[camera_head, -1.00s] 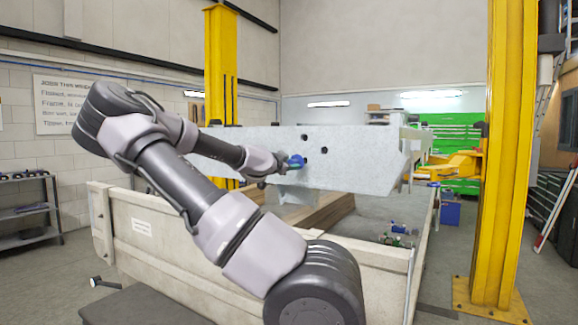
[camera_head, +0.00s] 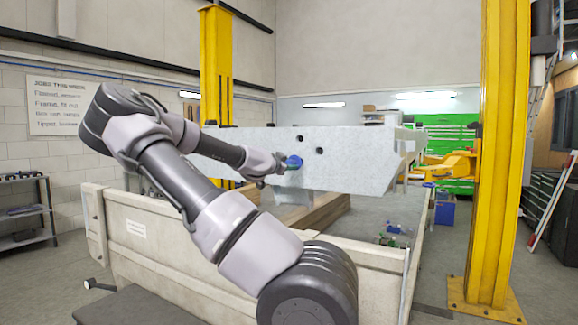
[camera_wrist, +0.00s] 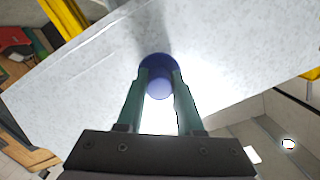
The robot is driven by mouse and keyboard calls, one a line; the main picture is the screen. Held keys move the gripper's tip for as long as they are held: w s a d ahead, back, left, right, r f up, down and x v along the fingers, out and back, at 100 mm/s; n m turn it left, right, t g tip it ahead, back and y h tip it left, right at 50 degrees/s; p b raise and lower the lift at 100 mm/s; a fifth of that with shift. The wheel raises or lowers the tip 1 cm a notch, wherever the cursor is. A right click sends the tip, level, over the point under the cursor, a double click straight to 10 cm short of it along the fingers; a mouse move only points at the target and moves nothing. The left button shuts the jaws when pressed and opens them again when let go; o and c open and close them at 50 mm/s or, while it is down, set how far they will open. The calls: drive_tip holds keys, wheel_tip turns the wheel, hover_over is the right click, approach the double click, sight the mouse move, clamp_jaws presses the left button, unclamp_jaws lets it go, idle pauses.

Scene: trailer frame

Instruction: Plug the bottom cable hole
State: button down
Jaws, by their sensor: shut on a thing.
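My gripper (camera_head: 284,164) is shut on a blue plug (camera_head: 294,162) at the face of the grey galvanised plate (camera_head: 350,168). In the wrist view, the green fingers of my gripper (camera_wrist: 160,82) hold the blue plug (camera_wrist: 159,62) from both sides, its wide round end toward the plate (camera_wrist: 90,75). Two dark holes show in the plate: an upper hole (camera_head: 299,139) and a right hole (camera_head: 319,151). The bottom hole is hidden behind the plug and gripper. I cannot tell whether the plug touches the plate or sits in the hole.
The pale trailer side panel (camera_head: 180,245) stands below my arm. Wooden beams (camera_head: 325,212) lie behind it. Small blue and green items (camera_head: 393,232) lie to the right on the trailer bed. Yellow lift posts (camera_head: 497,160) (camera_head: 216,70) stand on both sides.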

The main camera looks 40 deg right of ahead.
drive_tip(key=shift+d, duration=0.1)
drive_tip(key=shift+x, duration=1.45)
drive_tip(key=shift+d+r, duration=0.15)
drive_tip(key=shift+r, duration=0.05)
drive_tip(key=shift+d, duration=0.15)
drive_tip(key=shift+c, duration=2.3)
unclamp_jaws()
drive_tip(key=v, duration=1)
drive_tip(key=shift+a, duration=0.35)
drive_tip(key=shift+s+f, duration=0.1)
drive_tip(key=shift+s, duration=0.05)
